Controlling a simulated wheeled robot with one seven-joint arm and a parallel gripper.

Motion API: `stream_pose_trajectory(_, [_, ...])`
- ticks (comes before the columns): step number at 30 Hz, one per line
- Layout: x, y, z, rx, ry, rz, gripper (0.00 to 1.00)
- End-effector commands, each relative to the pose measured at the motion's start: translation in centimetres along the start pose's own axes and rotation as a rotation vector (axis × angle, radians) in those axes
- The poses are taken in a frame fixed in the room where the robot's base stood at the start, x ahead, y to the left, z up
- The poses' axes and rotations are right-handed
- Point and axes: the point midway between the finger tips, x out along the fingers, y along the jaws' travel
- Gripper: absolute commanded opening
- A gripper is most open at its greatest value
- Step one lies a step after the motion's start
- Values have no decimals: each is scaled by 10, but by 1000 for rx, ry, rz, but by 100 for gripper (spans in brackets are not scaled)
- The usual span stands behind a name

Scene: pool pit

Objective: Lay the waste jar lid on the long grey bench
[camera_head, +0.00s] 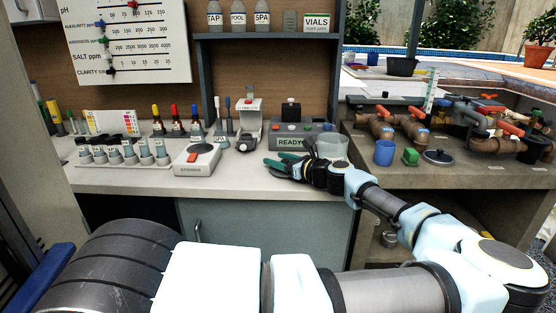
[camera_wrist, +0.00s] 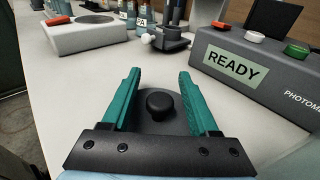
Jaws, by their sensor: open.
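The waste jar lid, a dark grey disc with a black knob (camera_wrist: 159,104), is between the two green fingers of my gripper (camera_wrist: 160,75) in the wrist view. It appears to rest on the long grey bench (camera_wrist: 75,84). My fingers are open on either side of the knob; whether they touch the disc's edge cannot be told. In the head view my gripper (camera_head: 277,161) is low over the right part of the same bench (camera_head: 225,184), and it hides the lid there. A clear glass jar (camera_head: 333,149) stands just right of my gripper.
The grey READY photometer (camera_wrist: 245,65) stands close behind on the right. A white stirrer (camera_head: 196,159) and a rack of vials (camera_head: 125,154) stand left. Another dark knobbed lid (camera_head: 438,157), a blue cup (camera_head: 385,152) and brown pipes are on the right-hand bench. The bench front is clear.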

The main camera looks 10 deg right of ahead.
Motion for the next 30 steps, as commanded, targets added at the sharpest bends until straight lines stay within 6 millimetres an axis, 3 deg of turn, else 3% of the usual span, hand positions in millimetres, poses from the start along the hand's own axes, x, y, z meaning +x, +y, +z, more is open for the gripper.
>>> stream_pose_trajectory(1, [1,2,-15,8,14,2,60])
stream_pose_trajectory(7, [-1,1,1,6,14,2,60])
stream_pose_trajectory(21, [-99,0,1,8,12,-1,60])
stream_pose_trajectory(30, [-121,1,4,7,10,2,60])
